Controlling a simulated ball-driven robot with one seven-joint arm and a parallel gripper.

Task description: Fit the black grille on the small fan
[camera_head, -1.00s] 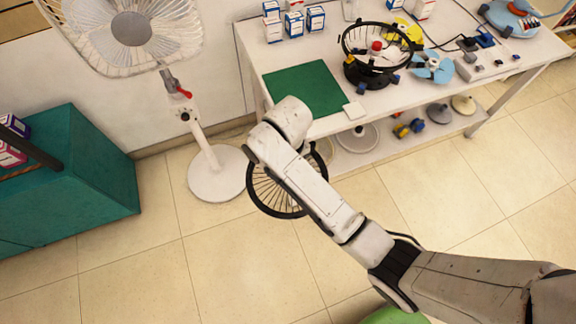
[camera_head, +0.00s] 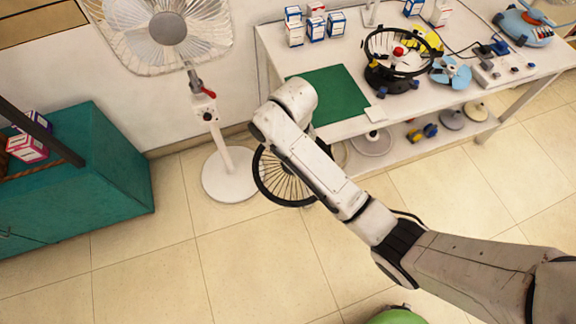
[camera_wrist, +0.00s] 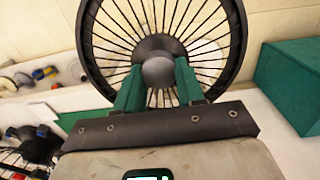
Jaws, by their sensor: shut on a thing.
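The black grille (camera_head: 280,178) is round, with thin spokes, and hangs below the end of my arm in the head view, partly hidden by the arm. In the wrist view the grille (camera_wrist: 213,65) fills the upper middle, and my gripper (camera_wrist: 158,88) has its green fingers shut on its central hub. The small fan (camera_head: 384,78) stands on the white table at the right, with a dark base, an open black ring and a red tip at its centre. It is apart from my gripper. A dark part at the wrist view's lower left (camera_wrist: 38,143) looks like this fan.
The white table (camera_head: 440,108) holds a green mat (camera_head: 335,92), several small boxes (camera_head: 315,27), a blue propeller (camera_head: 451,72) and a power strip (camera_head: 495,72). A tall white fan (camera_head: 229,172) stands left of the table. A teal cabinet (camera_head: 100,165) is at left. Tiled floor is open in front.

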